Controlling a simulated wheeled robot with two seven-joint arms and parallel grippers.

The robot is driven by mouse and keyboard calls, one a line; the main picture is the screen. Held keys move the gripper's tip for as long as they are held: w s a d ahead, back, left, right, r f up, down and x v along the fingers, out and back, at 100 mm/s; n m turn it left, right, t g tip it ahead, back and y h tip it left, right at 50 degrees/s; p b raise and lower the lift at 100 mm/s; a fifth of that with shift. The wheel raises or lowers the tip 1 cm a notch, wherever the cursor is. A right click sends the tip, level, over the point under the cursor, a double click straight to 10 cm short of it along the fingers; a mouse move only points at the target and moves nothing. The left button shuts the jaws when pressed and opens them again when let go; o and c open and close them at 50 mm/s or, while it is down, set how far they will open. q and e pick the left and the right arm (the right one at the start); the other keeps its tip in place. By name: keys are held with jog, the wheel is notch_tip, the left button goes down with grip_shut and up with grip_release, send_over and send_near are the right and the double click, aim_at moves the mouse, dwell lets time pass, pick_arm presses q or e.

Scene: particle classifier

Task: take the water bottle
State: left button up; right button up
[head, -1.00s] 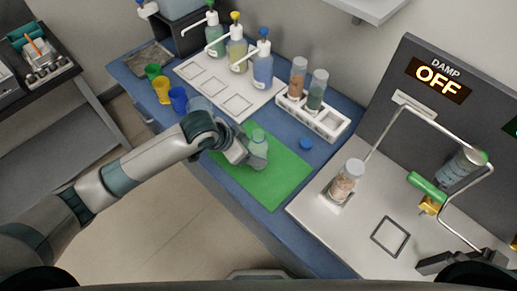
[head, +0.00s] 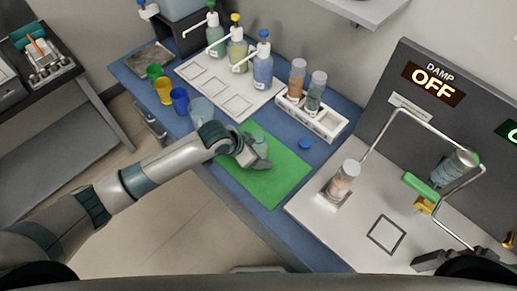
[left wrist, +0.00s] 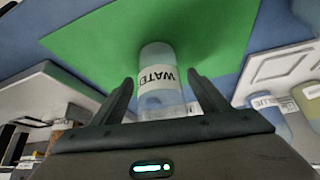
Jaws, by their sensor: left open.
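The water bottle (left wrist: 157,78) is a small clear bottle with a white WATER label. It stands on the green mat (head: 275,185), between the two dark fingers of my open left gripper in the left wrist view, with a gap visible beside the fingers. In the head view my left gripper (head: 258,158) is low over the mat, and the bottle (head: 259,139) is mostly hidden behind it. A dark part, apparently my right gripper (head: 435,262), shows at the lower right; its jaws are unclear.
Behind the mat are a white tray (head: 207,94) with pump bottles and a white rack (head: 324,126) with two capped vials. Coloured cups (head: 163,90) stand at the left. A wire-framed device and a vial (head: 342,180) are at the right. The mat's right part is clear.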

aim_at(259, 147)
dwell(0.4)
pick_arm(q)
jog(key=shift+c, duration=0.2)
jog(key=c, duration=1.1)
jog(key=shift+r, duration=0.1)
jog(key=shift+r+b, duration=0.45)
jog(key=shift+r, duration=0.15)
notch_tip(259, 147, up, 2)
jog(key=shift+r+b, duration=0.15)
jog(key=shift+b, duration=0.45)
jog(key=s+d+r+b, duration=0.2)
jog(key=s+r, duration=0.5)
jog(key=s, duration=0.4)
jog(key=shift+s+d+b, duration=0.2)
jog(key=shift+b, duration=0.15)
